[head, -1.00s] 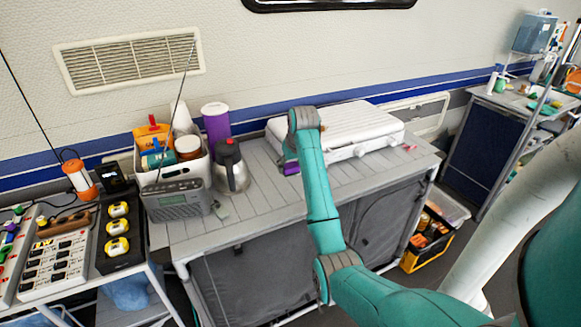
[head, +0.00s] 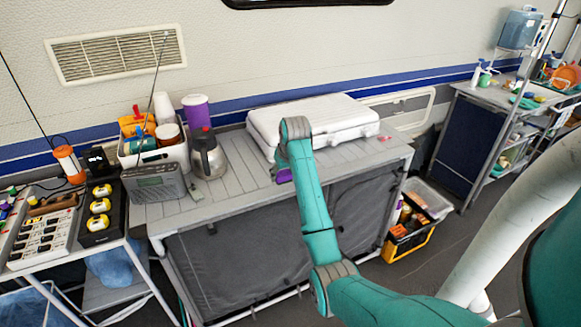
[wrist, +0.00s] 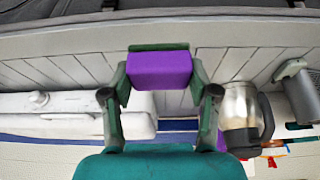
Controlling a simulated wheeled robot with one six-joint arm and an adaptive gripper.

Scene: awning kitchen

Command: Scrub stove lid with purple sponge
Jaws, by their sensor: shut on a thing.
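The stove is a closed white case whose flat lid (head: 335,110) faces up, on the grey slatted counter (head: 225,190). My gripper (wrist: 160,85) is shut on the purple sponge (wrist: 160,70), one finger on each side of it. In the head view the purple sponge (head: 284,176) shows just below my gripper, in front of the stove's left part and apart from the lid. My wrist hides part of the stove's front. The white stove case (wrist: 60,105) also shows at the left of the wrist view.
Left of the stove stand a steel kettle (head: 208,158), a grey radio (head: 153,183), a white caddy (head: 165,156) and a purple-and-white cup roll (head: 197,112). A yellow-black crate (head: 408,242) is on the floor at right. The counter's front strip is mostly clear.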

